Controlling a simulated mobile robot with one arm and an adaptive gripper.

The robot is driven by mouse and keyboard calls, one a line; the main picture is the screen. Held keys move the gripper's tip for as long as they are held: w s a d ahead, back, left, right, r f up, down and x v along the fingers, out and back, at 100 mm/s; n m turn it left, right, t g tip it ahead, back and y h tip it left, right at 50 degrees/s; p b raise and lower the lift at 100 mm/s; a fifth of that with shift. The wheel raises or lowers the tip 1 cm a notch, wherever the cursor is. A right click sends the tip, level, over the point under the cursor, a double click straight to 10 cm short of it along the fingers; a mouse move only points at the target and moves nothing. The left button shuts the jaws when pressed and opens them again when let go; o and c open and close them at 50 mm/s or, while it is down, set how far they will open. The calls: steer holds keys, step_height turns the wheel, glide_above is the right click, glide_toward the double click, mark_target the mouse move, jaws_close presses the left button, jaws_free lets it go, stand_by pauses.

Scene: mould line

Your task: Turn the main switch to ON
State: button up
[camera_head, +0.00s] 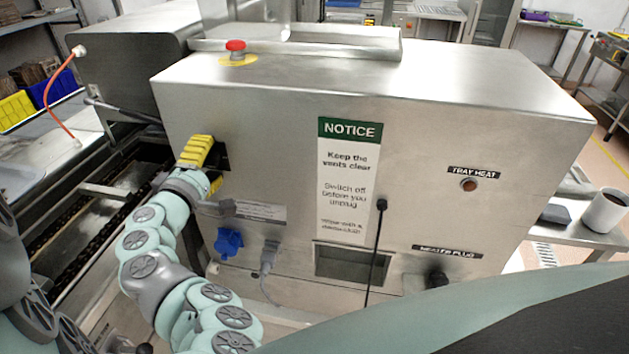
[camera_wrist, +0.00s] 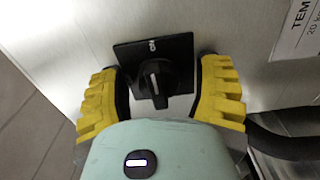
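The main switch is a black rotary knob (camera_wrist: 157,84) on a black square plate (camera_wrist: 128,55), mounted on the steel cabinet side. The knob carries a white line that runs roughly up the picture, toward small white lettering at the plate's top edge; I cannot read the lettering surely. My gripper (camera_wrist: 160,74) has its two yellow fingers on either side of the knob, with visible gaps, so it is open and holds nothing. In the head view my gripper (camera_head: 209,166) is at the cabinet's left front, and its fingers hide most of the switch.
Below my gripper are a blue socket (camera_head: 229,241) and a grey plug (camera_head: 269,256) with a cable. A red emergency button (camera_head: 236,47) stands on the cabinet top. A black cable (camera_head: 379,240) hangs past the notice sign (camera_head: 348,180). A dark hose (camera_wrist: 285,145) lies right of the fingers.

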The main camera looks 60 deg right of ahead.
steer(key=shift+o, duration=0.3)
steer(key=shift+a, duration=0.1)
steer(key=shift+a, duration=0.25)
steer(key=v, duration=1.1)
steer(key=shift+s+a, duration=0.15)
